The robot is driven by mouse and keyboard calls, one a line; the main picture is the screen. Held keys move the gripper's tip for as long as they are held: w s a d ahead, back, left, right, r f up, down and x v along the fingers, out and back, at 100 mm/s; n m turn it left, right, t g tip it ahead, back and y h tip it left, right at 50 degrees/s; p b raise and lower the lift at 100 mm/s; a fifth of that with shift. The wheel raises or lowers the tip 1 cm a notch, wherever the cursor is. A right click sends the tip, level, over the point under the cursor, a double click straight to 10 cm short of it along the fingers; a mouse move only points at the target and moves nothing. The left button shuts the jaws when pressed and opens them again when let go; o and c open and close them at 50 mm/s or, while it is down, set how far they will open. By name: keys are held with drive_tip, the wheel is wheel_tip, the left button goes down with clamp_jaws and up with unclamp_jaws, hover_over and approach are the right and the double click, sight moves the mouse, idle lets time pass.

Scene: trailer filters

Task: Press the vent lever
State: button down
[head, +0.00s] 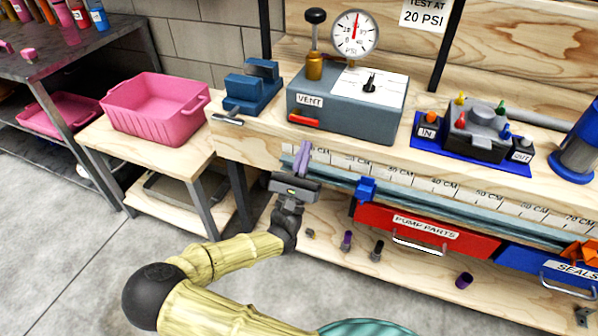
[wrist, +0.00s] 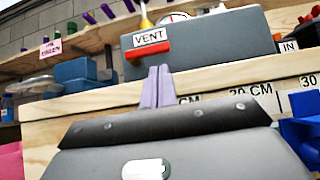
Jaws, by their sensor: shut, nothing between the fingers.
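The vent lever (head: 304,119) is a red bar on the front of the grey-blue test box (head: 368,127), under a white VENT label (head: 310,100). In the wrist view the red lever (wrist: 147,52) lies level below the VENT label (wrist: 150,37). My gripper (head: 302,157) is below and in front of the lever, near the bench's front edge. Its purple fingers (wrist: 158,84) are shut together with nothing between them and point up toward the lever. In the wrist view the fingertips appear just below the lever; a gap seems to remain between them.
A round gauge (head: 355,34) and a black-knobbed plunger (head: 315,45) stand on the box. A blue vise (head: 252,87) is to its left, and a blue tray with a pump (head: 477,132) to its right. A ruler rail and red drawer (head: 428,234) lie below the bench edge.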

sight(307, 138)
drive_tip(key=shift+x, duration=1.7)
drive_tip(key=shift+a+r+n+p, duration=0.1)
drive_tip(key=shift+n+p, duration=0.2)
drive_tip(key=shift+p, duration=0.05)
drive_tip(key=shift+r+n+y+p, duration=0.1)
drive_tip(key=shift+n+y+p, duration=0.2)
drive_tip(key=shift+y+p, duration=0.35)
